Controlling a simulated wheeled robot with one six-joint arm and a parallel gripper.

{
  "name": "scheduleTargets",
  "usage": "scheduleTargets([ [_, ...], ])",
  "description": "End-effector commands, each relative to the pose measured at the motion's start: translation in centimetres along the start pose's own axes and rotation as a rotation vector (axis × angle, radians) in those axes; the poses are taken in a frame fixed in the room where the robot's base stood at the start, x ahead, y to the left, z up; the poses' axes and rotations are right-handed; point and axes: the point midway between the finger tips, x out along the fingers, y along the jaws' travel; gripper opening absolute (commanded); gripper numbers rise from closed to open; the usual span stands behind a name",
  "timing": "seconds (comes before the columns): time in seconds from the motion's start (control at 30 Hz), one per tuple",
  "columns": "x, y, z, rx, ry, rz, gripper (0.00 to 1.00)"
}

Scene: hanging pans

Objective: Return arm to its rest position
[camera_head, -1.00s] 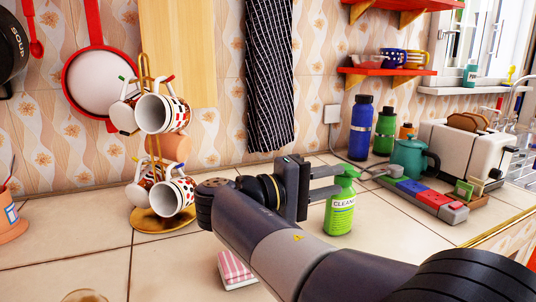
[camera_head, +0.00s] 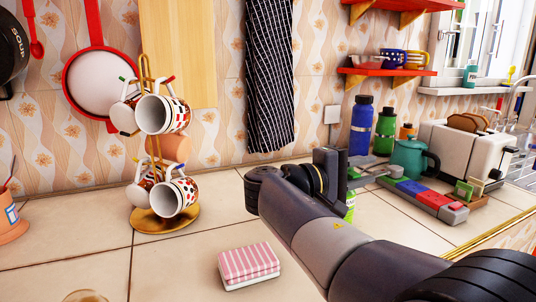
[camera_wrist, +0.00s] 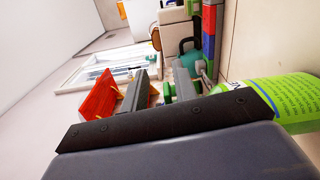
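My gripper (camera_head: 368,172) is raised above the counter, to the right of the mug stand, and points right toward the toaster side. In the wrist view its two fingers (camera_wrist: 160,88) stand apart with nothing held between them. The green cleaner bottle (camera_head: 350,204) is mostly hidden behind my gripper in the head view. In the wrist view the bottle (camera_wrist: 290,100) lies at the right, outside the fingers and close to the gripper body. My arm reaches in from the lower right.
A mug stand (camera_head: 153,217) with several mugs is at left. A pink striped sponge (camera_head: 249,263) lies on the front counter. Blue bottle (camera_head: 361,127), green bottle (camera_head: 385,132), teal pot (camera_head: 408,158) and toaster (camera_head: 470,150) stand at right. Red-framed pan (camera_head: 97,83) hangs on the wall.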

Motion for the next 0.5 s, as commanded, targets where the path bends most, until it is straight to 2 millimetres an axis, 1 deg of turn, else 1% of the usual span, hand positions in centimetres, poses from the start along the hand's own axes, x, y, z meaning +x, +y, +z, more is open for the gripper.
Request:
scheduleTargets([
  [0.03,-0.01,0.38,0.0,-0.022,0.0,0.0,0.27],
  [0.2,-0.03,0.41,-0.06,-0.065,0.0,0.0,0.27],
  [0.5,-0.04,0.31,-0.08,-0.072,0.0,0.0,0.27],
])
